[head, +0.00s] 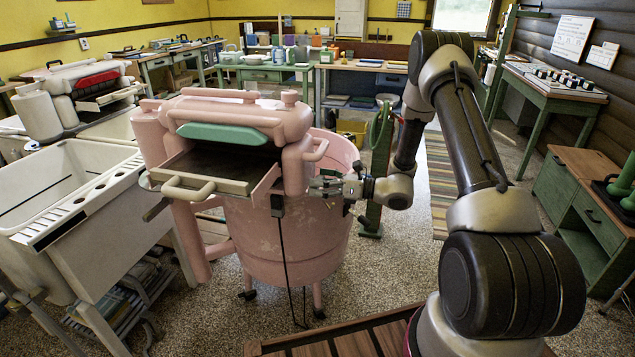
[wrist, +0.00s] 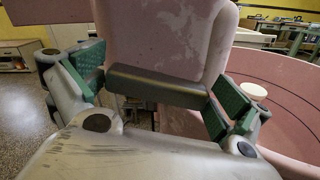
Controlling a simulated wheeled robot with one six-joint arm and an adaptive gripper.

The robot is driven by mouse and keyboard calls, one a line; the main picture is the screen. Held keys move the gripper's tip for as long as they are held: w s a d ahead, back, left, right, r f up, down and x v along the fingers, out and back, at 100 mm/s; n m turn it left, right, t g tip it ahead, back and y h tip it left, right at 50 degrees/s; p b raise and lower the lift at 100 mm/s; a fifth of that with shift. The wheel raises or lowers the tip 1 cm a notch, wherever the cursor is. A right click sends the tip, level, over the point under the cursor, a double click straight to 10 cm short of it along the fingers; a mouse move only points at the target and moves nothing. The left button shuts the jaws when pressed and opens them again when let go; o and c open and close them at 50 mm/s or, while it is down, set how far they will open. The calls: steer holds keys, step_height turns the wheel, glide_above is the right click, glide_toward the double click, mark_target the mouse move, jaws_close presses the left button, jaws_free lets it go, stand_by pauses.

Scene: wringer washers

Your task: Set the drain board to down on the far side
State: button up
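The pink wringer washer (head: 290,235) stands in the middle of the head view. Its wringer head has a green top bar (head: 231,134). Below is a dark, tray-like board with a pale front edge (head: 232,187) and a cream handle (head: 187,188); this looks like the drain board. Its tilt is hard to judge. My gripper (head: 338,187) is at the right side of the wringer head. In the wrist view my gripper (wrist: 158,88) has its green-padded fingers wide apart, around a dark metal bar (wrist: 155,86) in front of a pink post. Contact with the bar is unclear.
A white double sink (head: 75,205) stands at the left. Another wringer washer (head: 85,85) is behind it. The pink tub's rim (wrist: 280,80) is close on the right in the wrist view. A green post (head: 380,170) stands right of the tub.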

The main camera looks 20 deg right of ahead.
steer(key=v, duration=1.2)
stand_by(0.3)
